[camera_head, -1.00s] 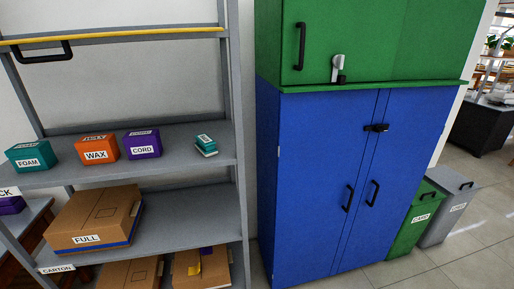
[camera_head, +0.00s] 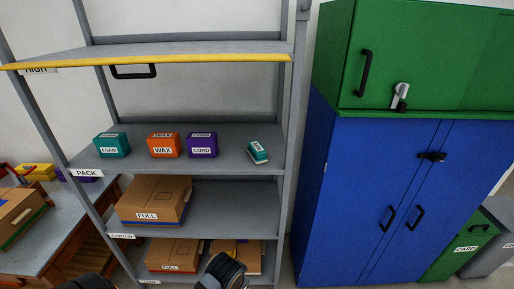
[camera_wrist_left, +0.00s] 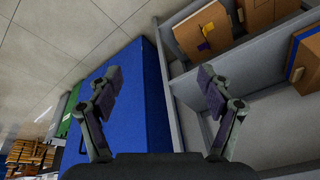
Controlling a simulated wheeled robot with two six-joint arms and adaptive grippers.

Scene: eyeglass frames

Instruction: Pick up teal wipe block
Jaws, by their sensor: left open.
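A small teal and white block (camera_head: 258,152), probably the wipe block, sits alone at the right end of the shelf marked PACK; its label is too small to read. My left gripper (camera_wrist_left: 159,78) is open and empty in the left wrist view, its two dark fingers spread apart. That view shows the blue cabinet and lower shelves with cartons beyond the fingers, and the teal block is not visible there. In the head view, dark parts of my arms show at the bottom edge, with no fingers visible. My right gripper is not in view.
On the same shelf (camera_head: 230,168) stand a teal FOAM box (camera_head: 111,145), an orange WAX box (camera_head: 164,145) and a purple CORD box (camera_head: 202,145). Cartons (camera_head: 155,200) fill lower shelves. A yellow-edged shelf (camera_head: 150,58) is above; a blue cabinet (camera_head: 380,190) stands right.

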